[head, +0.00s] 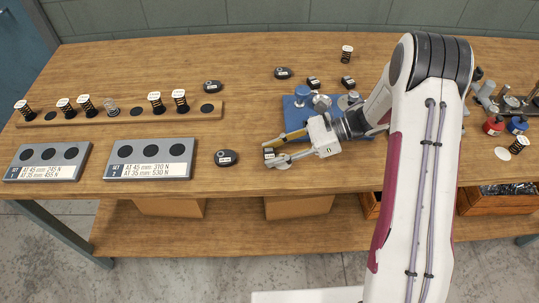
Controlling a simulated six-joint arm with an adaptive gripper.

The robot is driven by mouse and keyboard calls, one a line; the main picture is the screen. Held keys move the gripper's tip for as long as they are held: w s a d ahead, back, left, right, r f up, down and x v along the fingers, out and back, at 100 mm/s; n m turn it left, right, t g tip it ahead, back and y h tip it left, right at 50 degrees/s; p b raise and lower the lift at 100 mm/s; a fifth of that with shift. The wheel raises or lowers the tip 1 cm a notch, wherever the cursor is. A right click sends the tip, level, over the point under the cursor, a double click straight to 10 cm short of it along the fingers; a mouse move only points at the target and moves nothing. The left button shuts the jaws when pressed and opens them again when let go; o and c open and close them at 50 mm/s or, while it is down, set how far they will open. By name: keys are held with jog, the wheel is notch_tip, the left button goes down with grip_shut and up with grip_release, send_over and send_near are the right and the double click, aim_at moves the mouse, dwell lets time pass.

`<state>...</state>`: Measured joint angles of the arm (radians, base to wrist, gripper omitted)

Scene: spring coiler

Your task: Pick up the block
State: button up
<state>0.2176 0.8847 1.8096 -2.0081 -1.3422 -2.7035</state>
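A small black block (269,153) with a pale label is near the front edge of the workbench. My gripper (268,155) reaches in from the right, with its two fingers spread to either side of this block at their tips. I cannot tell whether the fingers press on the block or only stand around it, or whether it rests on the wood. Two similar black blocks, one (313,83) and another (347,83), stand behind the blue fixture.
A blue fixture (296,114) lies behind my gripper, partly hidden by the arm. Rounded black pieces, including one (226,157), lie nearby. A wooden rail (60,119) with springs and grey labelled trays (150,171) are at left. Red and blue weights (494,126) are at right.

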jog(key=shift+r, duration=0.1)
notch_tip(320, 180, up, 10)
dwell(0.9)
dwell(0.7)
jog(key=shift+w+a+f+m+t, duration=0.15)
jog(key=shift+w+f+m+t, duration=0.3)
jog(key=shift+f+t, duration=0.1)
jog(key=d+f+m+t+h, duration=0.1)
jog(key=d+m+t, duration=0.6)
jog(key=d, duration=0.7)
jog(key=shift+s+f+t+h, duration=0.15)
jog(key=shift+s+t+h, duration=0.15)
jog(key=shift+t+h, duration=0.35)
jog(key=shift+a+g, duration=0.2)
jog(key=shift+g, duration=0.1)
